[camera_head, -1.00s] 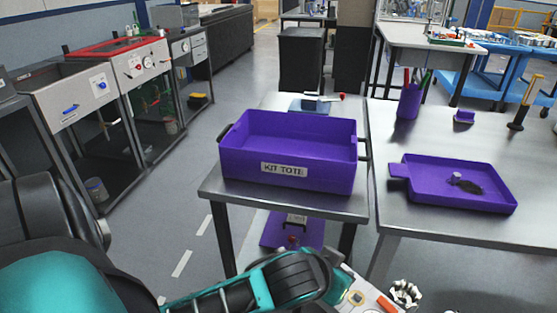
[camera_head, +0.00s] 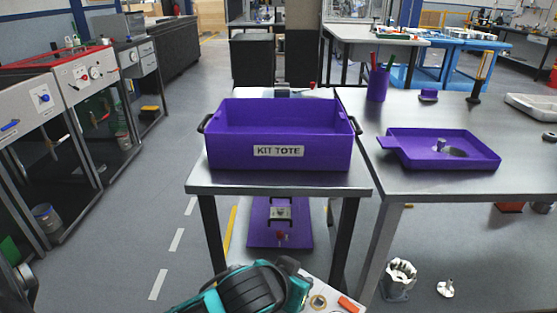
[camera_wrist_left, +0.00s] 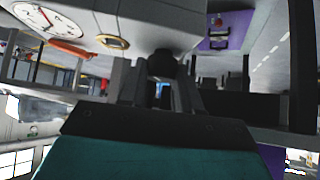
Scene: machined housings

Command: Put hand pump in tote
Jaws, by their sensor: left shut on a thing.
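The purple kit tote (camera_head: 277,158) with black side handles stands on a metal table (camera_head: 358,186) in the middle of the head view. The visible part of its inside is empty. My left gripper shows in the left wrist view (camera_wrist_left: 168,90), shut on a dark, round-ended thing (camera_wrist_left: 172,62). The dim view does not show clearly whether this is the hand pump. In the head view my left arm is at the bottom, in front of and below the tote, and its fingertips cannot be made out. My right gripper is not in view.
A purple tray (camera_head: 405,155) with small parts lies on the right-hand table, near a purple pen cup (camera_head: 377,84). A purple board (camera_head: 263,234) with a metal fitting is below the tote table. A white surface with a brass ring (camera_head: 318,302) is beside my arm.

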